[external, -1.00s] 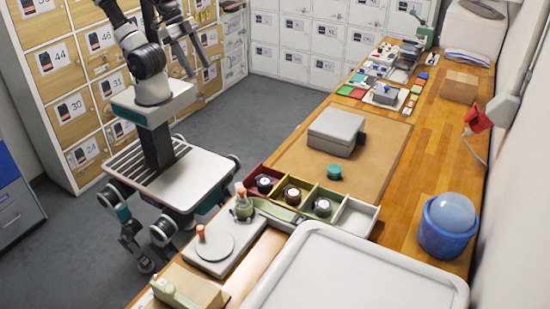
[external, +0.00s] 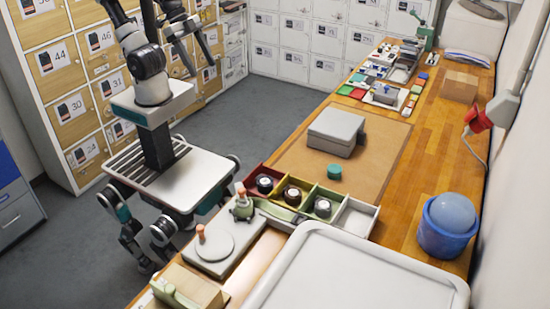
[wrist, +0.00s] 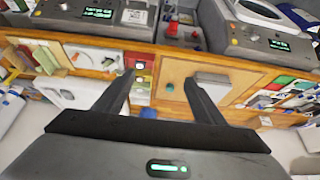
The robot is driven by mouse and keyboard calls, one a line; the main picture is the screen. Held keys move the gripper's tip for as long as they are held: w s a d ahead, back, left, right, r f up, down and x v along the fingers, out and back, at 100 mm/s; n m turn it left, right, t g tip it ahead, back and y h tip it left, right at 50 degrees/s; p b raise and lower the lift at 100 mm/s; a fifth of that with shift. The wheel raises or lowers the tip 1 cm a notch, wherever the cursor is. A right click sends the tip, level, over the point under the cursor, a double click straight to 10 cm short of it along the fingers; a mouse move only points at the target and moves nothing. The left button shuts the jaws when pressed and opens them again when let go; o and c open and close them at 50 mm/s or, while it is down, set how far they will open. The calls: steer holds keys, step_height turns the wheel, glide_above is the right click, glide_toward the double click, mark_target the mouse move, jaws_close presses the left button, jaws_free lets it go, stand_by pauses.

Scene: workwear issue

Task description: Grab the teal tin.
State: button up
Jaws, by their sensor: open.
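The teal tin (external: 334,172) is a small round tin lying on the brown mat (external: 372,175) on the wooden bench, just in front of a grey box. In the wrist view, a small teal spot (wrist: 169,87) on the mat, between the finger lines, appears to be the tin. My gripper (external: 194,50) is raised beside the lockers, well to the left of the bench and apart from the tin. In the wrist view its two fingers (wrist: 159,79) are spread, with nothing held between them.
The grey box (external: 336,132) stands close behind the tin. A divided tray (external: 250,184) with dark round items sits at the mat's near edge. A large white tray (external: 350,270) fills the near bench, and a blue tub (external: 447,236) stands right. Floor lies between my base and the bench.

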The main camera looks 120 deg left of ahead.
steer(key=w+a, duration=0.2)
steer(key=w, duration=1.1)
steer(key=g+y+b, duration=0.1)
steer(key=b, duration=0.1)
glide_above(334, 168)
steer(key=s+d, duration=0.1)
steer(key=s, duration=0.1)
steer(key=f, duration=2.6)
steer(key=shift+s+d, duration=0.1)
steer(key=shift+s, duration=0.1)
steer(key=shift+p+x, duration=0.65)
steer(key=shift+x, duration=2.4)
steer(key=shift+s, duration=0.2)
steer(key=shift+c, duration=0.4)
steer(key=c, duration=1.1)
